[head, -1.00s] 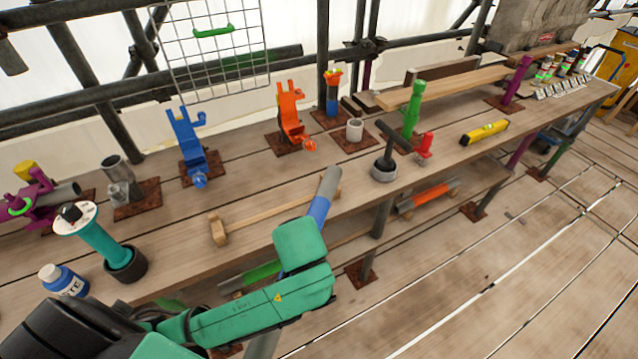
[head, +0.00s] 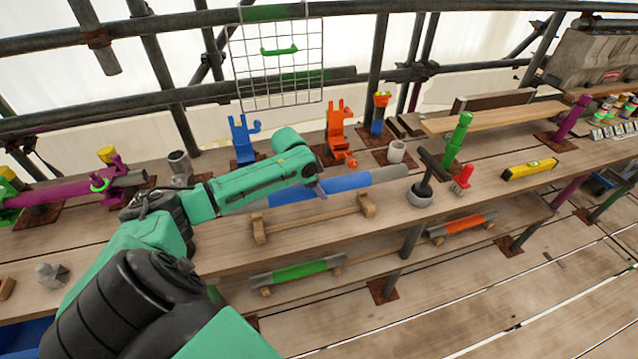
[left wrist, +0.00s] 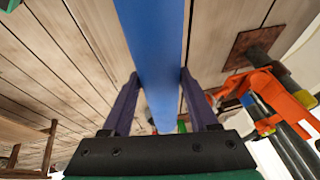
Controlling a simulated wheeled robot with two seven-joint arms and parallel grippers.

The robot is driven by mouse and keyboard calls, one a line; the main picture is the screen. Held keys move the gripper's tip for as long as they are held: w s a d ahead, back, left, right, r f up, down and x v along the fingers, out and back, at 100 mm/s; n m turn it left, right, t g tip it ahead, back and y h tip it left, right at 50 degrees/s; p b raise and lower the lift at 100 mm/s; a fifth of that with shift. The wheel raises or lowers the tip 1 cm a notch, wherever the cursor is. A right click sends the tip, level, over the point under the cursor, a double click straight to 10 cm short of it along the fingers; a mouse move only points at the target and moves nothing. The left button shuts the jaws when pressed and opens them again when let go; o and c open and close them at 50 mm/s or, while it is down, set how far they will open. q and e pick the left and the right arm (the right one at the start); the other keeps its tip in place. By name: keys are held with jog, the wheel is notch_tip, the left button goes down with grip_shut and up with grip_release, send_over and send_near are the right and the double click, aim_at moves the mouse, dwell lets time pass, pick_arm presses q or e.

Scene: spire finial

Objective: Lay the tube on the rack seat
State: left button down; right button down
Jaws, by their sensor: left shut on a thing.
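The tube (head: 348,184) is blue with a grey end at the right. My left gripper (head: 318,189) is shut on its blue middle. In the left wrist view the tube (left wrist: 152,40) runs between the two fingers of the left gripper (left wrist: 158,78). The tube lies nearly level, left to right. The wooden rack seat (head: 312,217) is a bar with an end block on each side, on the bench. In the head view the tube shows just behind and above the rack, apart from it and roughly parallel. My right gripper is not in view.
Behind the tube stand a blue clamp (head: 242,140) and an orange clamp (head: 338,130). Right of the rack are a grey cup (head: 397,152), a black-handled tool in a pot (head: 420,196) and a red piece (head: 462,180). A green tube (head: 300,271) lies on the lower shelf.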

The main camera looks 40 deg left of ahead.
pick_arm(q)
jog(key=shift+w+r, duration=0.1)
jog(key=shift+r, duration=0.05)
jog(key=shift+r+p, duration=0.25)
jog(key=shift+p, duration=0.35)
jog(key=shift+f+b, duration=2)
jog(key=shift+f, duration=1.9)
jog(key=shift+f+b, duration=0.3)
jog(key=shift+f, duration=0.4)
jog(key=shift+c, duration=0.4)
grip_release()
jog(key=shift+o, duration=0.4)
jog(key=shift+s+d+f, duration=0.1)
jog(key=shift+s+f, duration=0.05)
jog(key=shift+s, duration=0.05)
